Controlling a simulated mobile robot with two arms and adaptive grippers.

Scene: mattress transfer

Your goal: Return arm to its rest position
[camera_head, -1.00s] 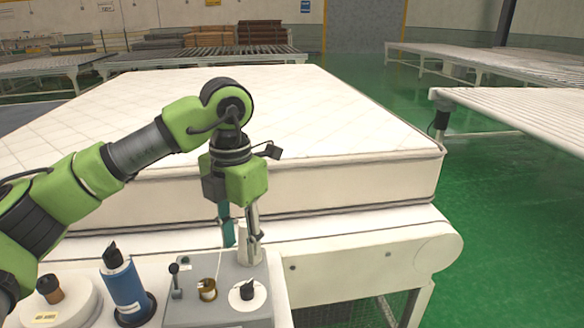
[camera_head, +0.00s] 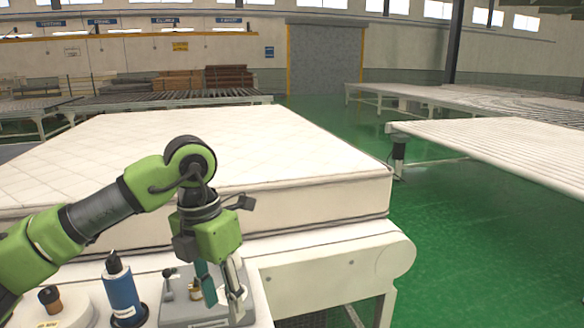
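My green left arm comes in from the left. Its gripper (camera_head: 219,297) points down with its two fingers apart, one teal-sided and one silver. Nothing shows between the fingers, so it looks open and empty. It hangs in front of the grey control box (camera_head: 178,314), hiding the box's right part. Whether the fingertips touch the box cannot be told. A small black lever (camera_head: 168,284) and a yellowish button (camera_head: 196,292) show left of the fingers. The white quilted mattress (camera_head: 270,150) lies flat on the white conveyor (camera_head: 330,260) behind the gripper. My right gripper is out of view.
A blue cylinder with a black top (camera_head: 122,291) and a white round base with a brown knob (camera_head: 50,299) stand left of the box, below my arm. A roller conveyor (camera_head: 490,145) stands at right. Green floor (camera_head: 460,235) is clear between.

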